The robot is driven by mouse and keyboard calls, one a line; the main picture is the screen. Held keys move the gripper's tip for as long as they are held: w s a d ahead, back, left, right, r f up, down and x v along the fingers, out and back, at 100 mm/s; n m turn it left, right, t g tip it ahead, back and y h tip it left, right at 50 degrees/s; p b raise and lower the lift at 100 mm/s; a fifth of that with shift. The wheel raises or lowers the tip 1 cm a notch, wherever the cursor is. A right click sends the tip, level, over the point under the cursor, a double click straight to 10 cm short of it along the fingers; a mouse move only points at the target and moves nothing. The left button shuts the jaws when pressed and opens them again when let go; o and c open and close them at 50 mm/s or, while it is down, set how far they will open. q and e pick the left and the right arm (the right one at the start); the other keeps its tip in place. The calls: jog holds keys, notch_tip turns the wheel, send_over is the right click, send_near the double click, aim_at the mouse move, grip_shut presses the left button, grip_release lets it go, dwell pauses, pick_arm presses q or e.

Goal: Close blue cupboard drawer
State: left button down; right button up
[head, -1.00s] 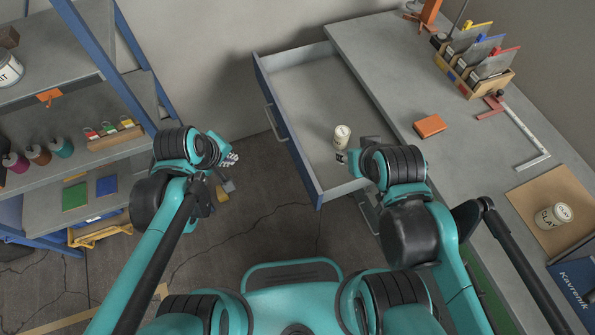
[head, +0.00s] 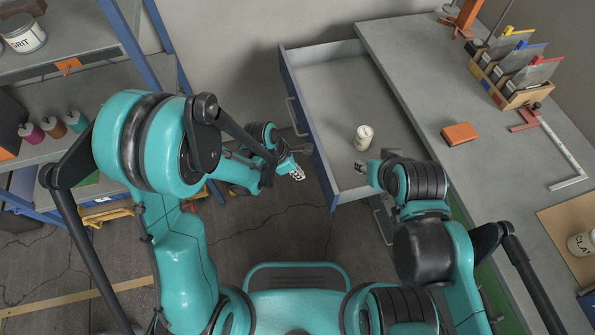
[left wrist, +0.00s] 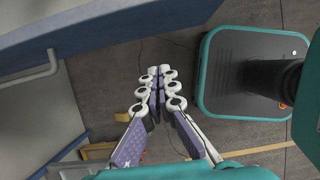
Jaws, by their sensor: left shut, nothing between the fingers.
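The drawer (head: 345,85) is pulled out from the bench at its left, with a grey inside and a blue front panel (head: 312,135). Its metal handle (head: 293,117) faces left; the handle also shows in the left wrist view (left wrist: 38,72), on the blue front (left wrist: 150,45). My left gripper (head: 299,174) is shut and empty, just left of the near part of the drawer front. In the left wrist view its fingers (left wrist: 158,72) lie together, apart from the handle. My right gripper (head: 368,172) is by the drawer's near side; its fingers are mostly hidden.
A small white jar (head: 363,138) stands inside the drawer. The grey bench top (head: 420,75) carries an orange block (head: 459,134), a rack of cards (head: 510,85) and a metal square (head: 565,150). Blue-framed shelves (head: 70,75) stand at left. Cracked floor is open below the drawer.

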pick_arm(q)
jog(key=w+d+f+b, duration=0.1)
jog(key=d+f+b, duration=0.2)
jog(key=d+f, duration=0.2)
jog(key=shift+w+d, duration=0.3)
jog(key=shift+d, duration=0.1)
